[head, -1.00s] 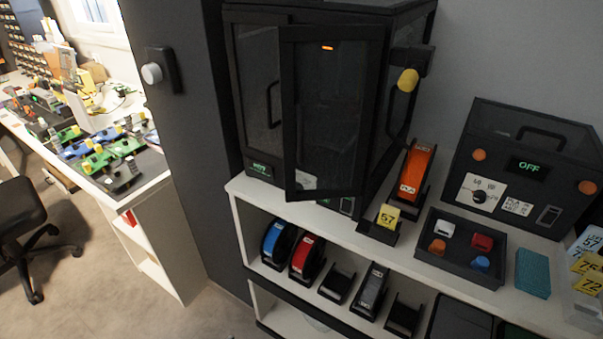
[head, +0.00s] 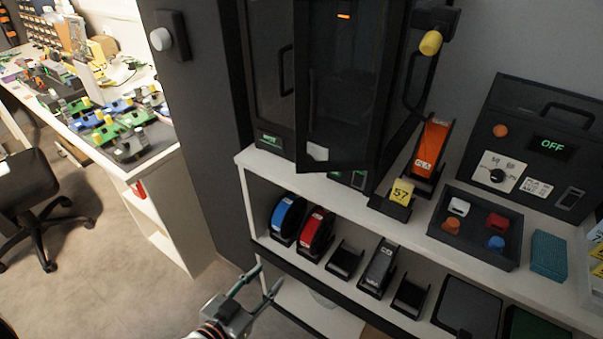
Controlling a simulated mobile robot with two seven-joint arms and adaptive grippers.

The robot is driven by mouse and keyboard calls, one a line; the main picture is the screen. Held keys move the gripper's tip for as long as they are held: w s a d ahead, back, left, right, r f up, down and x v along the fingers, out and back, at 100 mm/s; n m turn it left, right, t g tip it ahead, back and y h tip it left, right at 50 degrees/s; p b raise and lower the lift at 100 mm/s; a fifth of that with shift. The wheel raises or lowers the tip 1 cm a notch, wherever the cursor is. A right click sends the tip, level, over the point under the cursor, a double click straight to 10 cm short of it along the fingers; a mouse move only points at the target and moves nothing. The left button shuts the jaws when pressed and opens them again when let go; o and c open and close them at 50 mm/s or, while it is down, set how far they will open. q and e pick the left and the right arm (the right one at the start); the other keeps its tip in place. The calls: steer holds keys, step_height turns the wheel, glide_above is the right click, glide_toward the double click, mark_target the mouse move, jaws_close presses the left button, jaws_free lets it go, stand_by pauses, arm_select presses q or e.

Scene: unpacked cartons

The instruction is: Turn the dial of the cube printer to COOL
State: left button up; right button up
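A tall dark cabinet printer (head: 268,70) stands on the white shelf top, with its front door (head: 340,100) swung partly open. A small green-lit display (head: 272,141) sits low on its front, its text too small to read surely. A lower dark box (head: 540,150) at the right has a display reading OFF and a white dial plate with a black knob (head: 497,175). My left gripper (head: 270,274) is open and empty, low in front of the shelves. My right gripper is not in view.
Blue and red spools (head: 316,229) sit below.

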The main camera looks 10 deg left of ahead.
arm_select(q)
steer(key=w+d+r+t+h+b, duration=0.2)
steer(key=w+d+r+t+h, duration=0.1)
steer(key=w+r, duration=0.45)
steer(key=t+h+b, duration=0.1)
steer(key=t+b, duration=0.2)
steer(key=t, duration=0.1)
glide_toward(297, 188)
steer(key=w+d+r, duration=0.1)
steer(key=w+r, duration=0.3)
steer(key=r, duration=0.2)
steer(key=x, duration=0.5)
steer(key=shift+w+d+f+p, duration=0.1)
steer(key=shift+w+d+p, duration=0.05)
steer(key=shift+d+p, duration=0.25)
steer(key=shift+w+d, duration=0.25)
steer(key=shift+w, duration=0.35)
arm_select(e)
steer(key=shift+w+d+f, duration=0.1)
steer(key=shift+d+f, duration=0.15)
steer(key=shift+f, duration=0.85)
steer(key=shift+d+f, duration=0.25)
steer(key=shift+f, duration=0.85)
arm_select(q)
steer(key=shift+r+g, duration=0.2)
steer(key=shift+g, duration=0.1)
jaws_close()
